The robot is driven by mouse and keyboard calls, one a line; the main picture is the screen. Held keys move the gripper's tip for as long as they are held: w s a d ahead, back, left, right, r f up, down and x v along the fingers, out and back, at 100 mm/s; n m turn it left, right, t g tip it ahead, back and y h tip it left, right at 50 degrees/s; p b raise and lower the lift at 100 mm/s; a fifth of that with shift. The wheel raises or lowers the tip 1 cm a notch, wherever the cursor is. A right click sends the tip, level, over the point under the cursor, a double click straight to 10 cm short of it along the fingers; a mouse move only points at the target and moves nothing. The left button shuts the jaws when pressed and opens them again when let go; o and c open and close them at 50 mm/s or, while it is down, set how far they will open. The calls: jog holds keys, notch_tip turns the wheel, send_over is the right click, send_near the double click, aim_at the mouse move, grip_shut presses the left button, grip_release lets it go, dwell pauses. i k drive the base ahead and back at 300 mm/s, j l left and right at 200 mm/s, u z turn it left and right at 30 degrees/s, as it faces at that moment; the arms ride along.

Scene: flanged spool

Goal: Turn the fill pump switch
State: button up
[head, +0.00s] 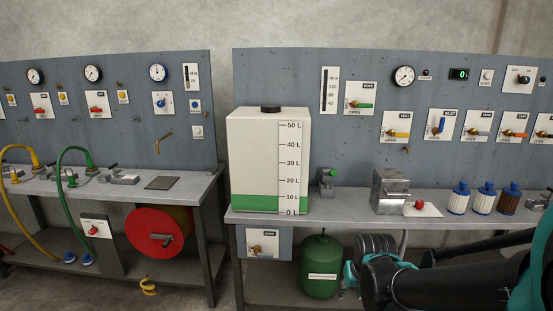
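A white plate with a black rotary knob (523,79) is at the upper right of the right-hand back panel; its small lettering looks like OFF and ON. It may be the fill pump switch, but I cannot read a pump label. The knob's exact setting is too small to tell. A white tank (255,150) with a litre scale stands on the right bench, with green liquid up to about 10 L. My arm reaches in from the lower right, below and away from the knob. I cannot make out my gripper's fingers in the head view.
The right bench (345,205) carries a metal block (389,190), a red knob (418,205) and several filter cartridges (484,200). Several valve levers, a gauge (404,76) and a green display (459,74) line the panel. A green vessel (321,262) stands below.

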aim_at(524, 81)
jog(key=z, duration=1.35)
